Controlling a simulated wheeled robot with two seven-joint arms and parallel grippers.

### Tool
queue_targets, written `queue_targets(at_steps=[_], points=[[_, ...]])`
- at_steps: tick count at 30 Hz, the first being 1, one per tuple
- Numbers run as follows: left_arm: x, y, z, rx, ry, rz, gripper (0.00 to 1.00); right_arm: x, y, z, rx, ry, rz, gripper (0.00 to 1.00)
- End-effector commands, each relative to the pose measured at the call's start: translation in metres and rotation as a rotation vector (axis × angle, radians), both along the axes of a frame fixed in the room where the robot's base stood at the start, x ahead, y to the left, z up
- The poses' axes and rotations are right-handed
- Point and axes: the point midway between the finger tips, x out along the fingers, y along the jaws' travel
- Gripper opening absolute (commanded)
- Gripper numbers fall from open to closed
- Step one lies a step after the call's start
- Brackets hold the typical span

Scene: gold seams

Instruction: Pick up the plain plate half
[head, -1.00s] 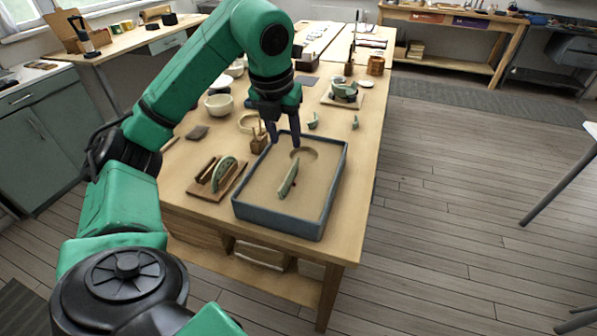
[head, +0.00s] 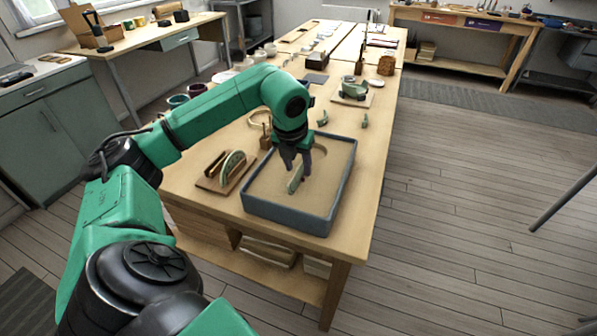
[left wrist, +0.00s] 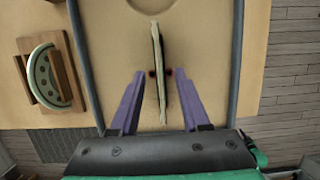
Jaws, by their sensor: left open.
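A plain pale-green plate half (head: 294,182) stands on edge in the sand of a blue-grey tray (head: 288,217). In the left wrist view the plate half (left wrist: 157,60) shows nearly edge-on as a thin upright strip. My left gripper (head: 296,166) points down over the tray. Its two purple fingers (left wrist: 158,76) are open, one on each side of the plate half, with a gap visible on both sides. The head view partly hides the plate half behind the fingers. My right gripper is in neither current view.
A wooden rack (head: 212,182) left of the tray holds a dotted green plate half (head: 233,160). Small green shards (head: 323,118) lie behind the tray. A mended green vessel (head: 354,87) stands on a board farther back. The tray's raised walls surround the gripper's area.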

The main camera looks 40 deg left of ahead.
Motion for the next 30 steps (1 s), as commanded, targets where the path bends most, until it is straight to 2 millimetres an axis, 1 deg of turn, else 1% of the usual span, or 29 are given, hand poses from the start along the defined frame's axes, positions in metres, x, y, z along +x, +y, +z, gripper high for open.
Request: queue_targets(at_steps=[9, 16, 17, 18, 20, 30], points=[[-0.0001, -0.0001, -0.0046, 0.000, 0.000, 0.000, 0.46, -0.0030, -0.0002, -0.0035, 0.000, 0.005, 0.000, 0.50], [-0.0001, 0.0000, -0.0044, 0.000, 0.000, 0.000, 0.46, -0.0033, -0.0004, -0.0033, 0.000, 0.006, 0.000, 0.50], [-0.0001, 0.0000, -0.0044, 0.000, 0.000, 0.000, 0.39, -0.0033, -0.0004, -0.0033, -0.001, 0.006, 0.000, 0.50], [-0.0001, 0.0000, -0.0044, 0.000, 0.000, 0.000, 0.23, -0.0033, -0.0004, -0.0033, -0.001, 0.006, 0.000, 0.50], [-0.0001, 0.0000, -0.0043, 0.000, 0.000, 0.000, 0.00, -0.0033, -0.0005, -0.0033, -0.001, 0.006, 0.001, 0.50], [0.0000, -0.0001, -0.0033, 0.000, -0.001, 0.000, 0.00, -0.0032, -0.0006, -0.0027, -0.001, 0.006, 0.000, 0.50]])
